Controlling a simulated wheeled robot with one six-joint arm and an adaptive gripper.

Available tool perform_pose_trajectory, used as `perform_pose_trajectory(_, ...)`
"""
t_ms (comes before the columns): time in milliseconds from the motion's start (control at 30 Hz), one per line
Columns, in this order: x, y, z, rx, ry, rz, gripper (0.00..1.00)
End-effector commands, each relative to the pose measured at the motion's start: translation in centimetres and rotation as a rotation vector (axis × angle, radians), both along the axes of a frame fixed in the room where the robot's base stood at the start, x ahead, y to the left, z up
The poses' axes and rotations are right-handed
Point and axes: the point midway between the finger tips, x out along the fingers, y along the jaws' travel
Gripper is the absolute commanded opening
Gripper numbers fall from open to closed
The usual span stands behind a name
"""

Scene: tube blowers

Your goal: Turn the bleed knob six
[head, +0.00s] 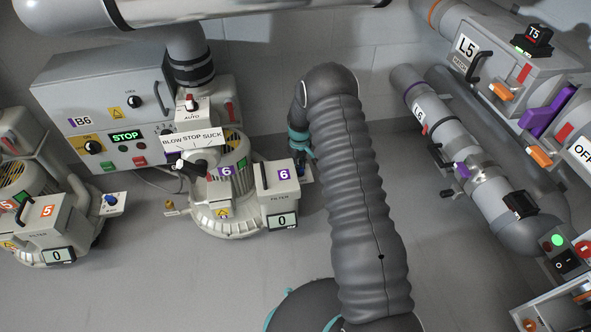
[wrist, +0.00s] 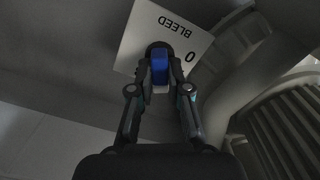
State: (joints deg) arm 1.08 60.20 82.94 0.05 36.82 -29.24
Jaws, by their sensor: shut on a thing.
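The bleed knob (wrist: 160,67) is blue and stands in front of a white plate (wrist: 140,38) marked BLEED and 0, tilted in the wrist view. My gripper (wrist: 160,88) is shut on this knob, with one finger on each side. In the head view, blower six (head: 236,165) stands at the middle left, with its filter box (head: 267,202) marked 6 and a display reading 0. My gripper reaches down at the right side of this box, behind my arm. The knob is mostly hidden there.
Blower five (head: 40,222), with its own blue bleed knob (head: 110,200), stands at the left. Control box B6 (head: 75,115) shows STOP. A blow/stop/suck selector (head: 195,165) is on blower six. Pipe L6 (head: 450,145) runs at the right. Bare floor lies in front.

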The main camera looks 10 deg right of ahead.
Motion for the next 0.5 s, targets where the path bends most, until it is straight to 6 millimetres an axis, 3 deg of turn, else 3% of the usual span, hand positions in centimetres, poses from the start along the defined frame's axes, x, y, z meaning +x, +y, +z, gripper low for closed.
perform_pose_trajectory(500, -0.30, -0.46, -0.44, -0.004, 0.009, -0.461, 0.00)
